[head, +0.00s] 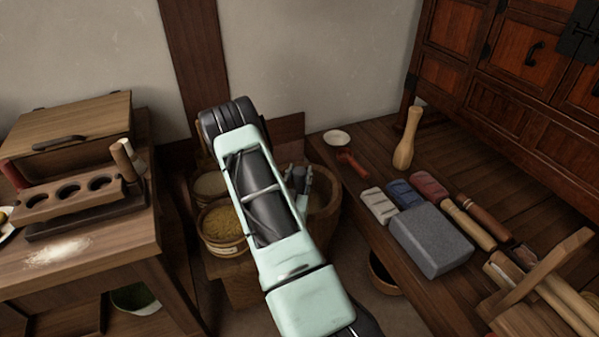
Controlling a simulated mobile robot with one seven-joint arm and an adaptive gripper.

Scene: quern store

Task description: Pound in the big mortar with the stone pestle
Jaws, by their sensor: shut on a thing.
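The big mortar (327,208) is a brown wooden vessel in the middle of the head view, behind my arm. Only its right wall and part of its rim show. My gripper (301,184) is at the mortar's opening, small and partly covered by my pale green arm. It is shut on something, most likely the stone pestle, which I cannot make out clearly. The mortar's inside and the lower end of the held thing are hidden, so I cannot tell whether they touch.
Tubs of yellow grain (224,226) and pale contents (211,184) stand left of the mortar. The right bench (375,150) holds a wooden pestle (407,138), a grey block (432,241), a small dish (337,137) and several tools. A worktable (110,250) stands left.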

